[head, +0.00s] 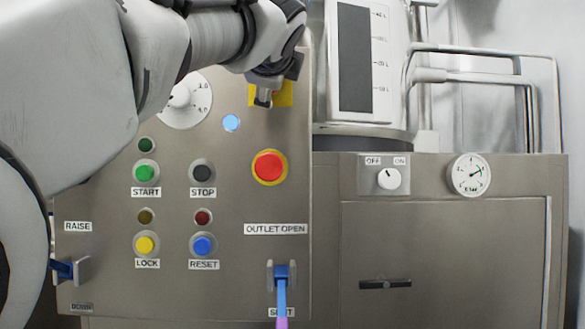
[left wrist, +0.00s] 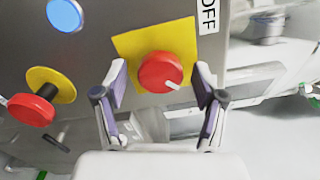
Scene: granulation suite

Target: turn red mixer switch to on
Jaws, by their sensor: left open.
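The red mixer switch (left wrist: 160,72) is a round red knob with a short white mark, on a yellow square plate (left wrist: 125,45). The mark points to the lower right in the left wrist view. An OFF label (left wrist: 208,15) is beside the plate; no ON label shows there. My left gripper (left wrist: 159,80) is open, with one finger on each side of the knob; I cannot tell whether they touch it. In the head view my left gripper (head: 264,98) covers the knob, and only part of the yellow plate (head: 285,95) shows.
A red stop button (head: 269,167) on a yellow ring sits below the switch. A blue light (head: 231,123) is to its left. START (head: 145,173) and STOP (head: 202,173) buttons are lower left. A white OFF/ON knob (head: 389,179) and a gauge (head: 469,175) are right.

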